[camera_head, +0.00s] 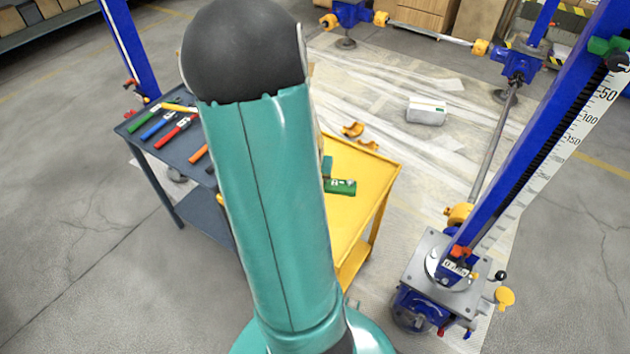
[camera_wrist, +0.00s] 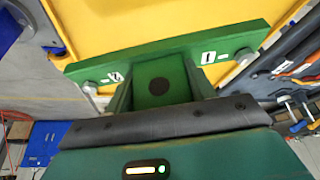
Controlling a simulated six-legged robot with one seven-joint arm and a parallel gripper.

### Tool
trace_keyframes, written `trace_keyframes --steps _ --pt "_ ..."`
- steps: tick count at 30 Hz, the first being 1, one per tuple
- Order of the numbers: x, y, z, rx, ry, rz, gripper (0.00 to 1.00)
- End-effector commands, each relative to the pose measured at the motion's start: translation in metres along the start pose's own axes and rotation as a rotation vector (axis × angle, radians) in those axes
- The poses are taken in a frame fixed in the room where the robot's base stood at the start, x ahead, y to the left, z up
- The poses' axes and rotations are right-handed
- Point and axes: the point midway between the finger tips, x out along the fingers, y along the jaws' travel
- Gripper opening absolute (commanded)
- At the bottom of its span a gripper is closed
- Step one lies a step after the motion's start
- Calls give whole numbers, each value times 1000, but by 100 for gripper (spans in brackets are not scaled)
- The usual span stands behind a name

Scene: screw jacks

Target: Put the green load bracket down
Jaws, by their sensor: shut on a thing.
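The green load bracket (camera_wrist: 165,55) is a long bar with white labels marked 1 and 2 and a green block with a dark round spot behind it. It spans the wrist view, over the yellow surface. My gripper (camera_wrist: 160,98) is shut on its block. In the head view the bracket (camera_head: 342,187) shows over the yellow table top (camera_head: 368,163), right of my arm. The rest of it and most of my gripper are hidden behind my arm there. I cannot tell whether the bracket touches the table top.
A grey table (camera_head: 150,150) with red, blue and green tools adjoins the yellow table on the left. Orange curved pieces (camera_head: 353,129) lie beyond the yellow table. A blue screw jack column (camera_head: 540,130) with a grey base (camera_head: 440,270) stands at right. A white box (camera_head: 427,110) lies behind.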

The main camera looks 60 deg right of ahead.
Motion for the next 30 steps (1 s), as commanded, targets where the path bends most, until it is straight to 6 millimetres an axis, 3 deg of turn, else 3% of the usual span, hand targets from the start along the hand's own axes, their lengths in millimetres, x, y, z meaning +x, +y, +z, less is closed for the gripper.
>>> trace_keyframes --steps 4,15,23,30 --pt "21 -9 -20 2 2 2 23" --pt "78 -26 -35 2 2 1 23" --pt "93 -30 -39 2 2 1 23" --pt "120 -29 -29 3 1 1 23"
